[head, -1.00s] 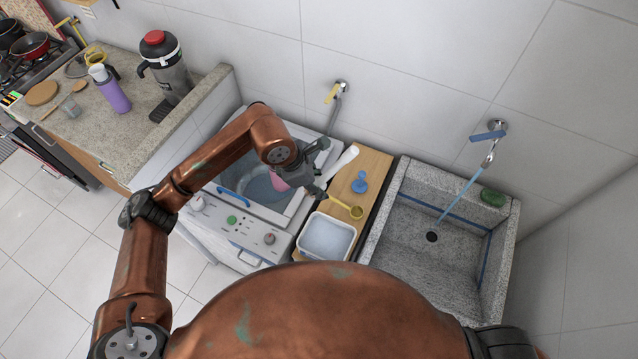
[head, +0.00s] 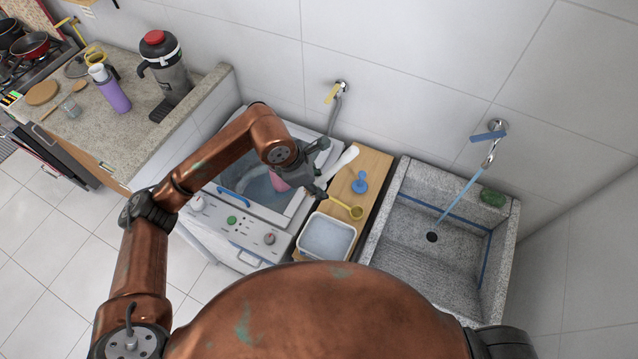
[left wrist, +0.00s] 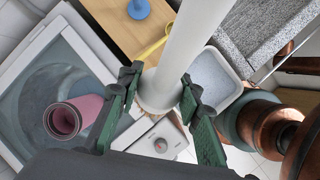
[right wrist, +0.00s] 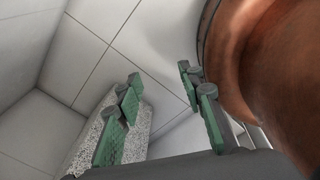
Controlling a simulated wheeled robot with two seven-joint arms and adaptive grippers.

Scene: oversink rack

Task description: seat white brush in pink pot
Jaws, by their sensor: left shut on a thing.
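The white brush (head: 343,161) shows as a long smooth white shaft, tilted, above the wooden board in the head view. My left gripper (head: 316,178) is shut on it. In the left wrist view the brush (left wrist: 190,45) runs between the two green-padded fingers (left wrist: 160,88), with its round end near them. The pink pot (left wrist: 75,117) is an open cylinder in the washer tub, left of my left gripper and apart from the brush. In the head view the pot (head: 280,183) is partly hidden by the gripper. My right gripper (right wrist: 160,88) is open and empty.
The pot is inside the washer (head: 225,205). The wooden board (head: 373,168) beside it holds a blue plunger-like item (head: 359,183), a yellow scoop (head: 355,212) and a white basin (head: 327,238). A granite sink (head: 405,225) stands to the right. Wall taps are above.

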